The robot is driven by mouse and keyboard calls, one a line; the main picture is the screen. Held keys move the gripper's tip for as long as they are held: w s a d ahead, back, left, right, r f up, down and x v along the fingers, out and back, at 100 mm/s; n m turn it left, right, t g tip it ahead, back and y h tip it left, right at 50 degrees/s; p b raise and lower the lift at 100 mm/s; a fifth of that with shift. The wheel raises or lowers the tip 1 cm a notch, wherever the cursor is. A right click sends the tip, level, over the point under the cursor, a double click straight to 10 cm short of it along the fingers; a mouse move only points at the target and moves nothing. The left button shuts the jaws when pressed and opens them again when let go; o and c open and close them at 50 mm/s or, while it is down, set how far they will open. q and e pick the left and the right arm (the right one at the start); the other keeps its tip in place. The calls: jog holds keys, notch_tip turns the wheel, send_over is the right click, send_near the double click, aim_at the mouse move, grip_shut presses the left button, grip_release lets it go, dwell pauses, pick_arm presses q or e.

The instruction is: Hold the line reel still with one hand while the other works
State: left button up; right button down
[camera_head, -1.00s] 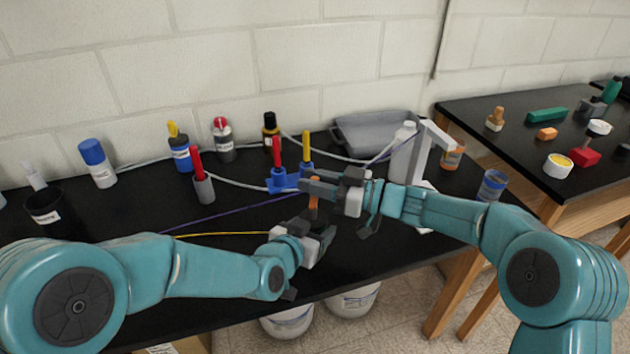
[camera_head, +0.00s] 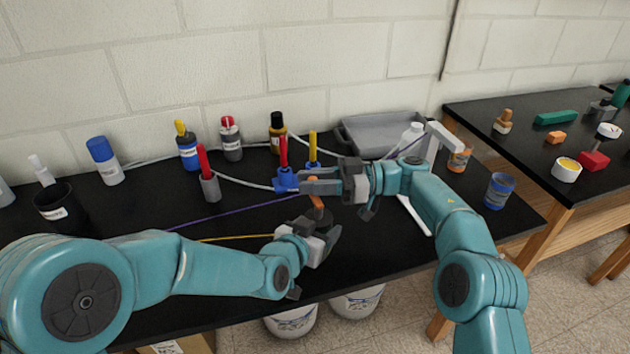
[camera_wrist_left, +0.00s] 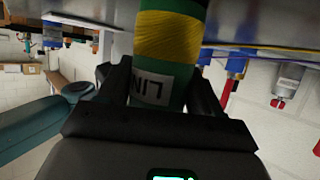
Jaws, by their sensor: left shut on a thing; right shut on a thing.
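The line reel (camera_wrist_left: 168,45) is a green cylinder wound with yellow, with a white label, and fills the upper middle of the left wrist view. My left gripper (camera_wrist_left: 160,95) is shut around it. In the head view my left gripper (camera_head: 325,232) is low over the black bench, and the reel there is mostly hidden. My right gripper (camera_head: 310,183) is just above and behind it, shut on what looks like an orange-handled thing (camera_head: 316,197). Its lower end is close to my left gripper, and I cannot tell if it touches the reel.
A blue holder (camera_head: 286,184) with red and yellow handles stands just behind my right gripper. Bottles line the back wall, and a grey tray (camera_head: 366,143) is at back right. A purple line (camera_head: 235,211) and a yellow line (camera_head: 235,238) cross the bench. White buckets (camera_head: 291,322) stand below.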

jog(key=shift+s+a+n+g, duration=0.15)
jog(key=shift+n+g, duration=0.15)
jog(key=shift+g, duration=0.2)
jog(key=c, duration=1.1)
grip_release()
jog(key=shift+r+t, duration=0.1)
jog(key=shift+t, duration=0.2)
jog(key=shift+d+m+t, duration=0.3)
jog(key=shift+m+t, duration=0.3)
jog(key=shift+s+d+f+m+t+h, duration=0.1)
jog(key=shift+s+d+m+t+h, duration=0.8)
jog(key=shift+d+t, duration=1.45)
jog(key=shift+s+d+f+m+t+h, duration=0.1)
jog(key=shift+s+d+m+t+h, duration=0.35)
jog(key=shift+d+m+t, duration=1.5)
jog(key=shift+s+d+f+m+t+h, duration=0.1)
jog(key=shift+s+d+m+t+h, duration=0.5)
jog(key=shift+d+t, duration=2.2)
